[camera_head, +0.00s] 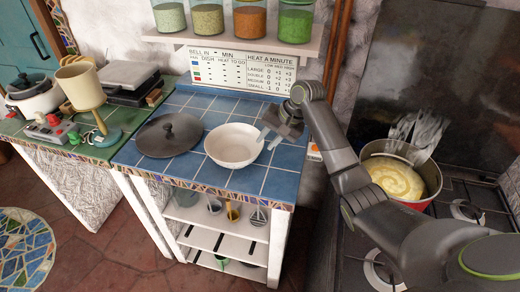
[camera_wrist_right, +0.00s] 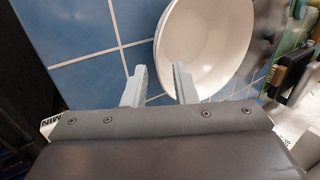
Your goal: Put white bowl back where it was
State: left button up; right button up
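The white bowl (camera_head: 233,147) sits upright on the blue tiled counter (camera_head: 210,181), right of a dark lid. It looks empty. My right gripper (camera_head: 269,139) is at the bowl's right rim, coming from the right. In the right wrist view its two fingers (camera_wrist_right: 160,78) are apart, with the near edge of the bowl (camera_wrist_right: 207,40) beside and partly between them. I cannot tell whether a finger touches the rim. My left gripper is not in view.
A dark round lid (camera_head: 169,134) with a knob lies left of the bowl. A pot (camera_head: 396,178) with yellow food and utensils stands on the stove at right. A beige lamp (camera_head: 82,88) stands on the green counter at left. A shelf with jars (camera_head: 249,20) hangs above. Front tiles are clear.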

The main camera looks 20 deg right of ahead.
jog(key=v, duration=0.5)
jog(key=shift+d+r, duration=0.1)
jog(key=shift+r, duration=0.05)
jog(key=shift+s, duration=0.1)
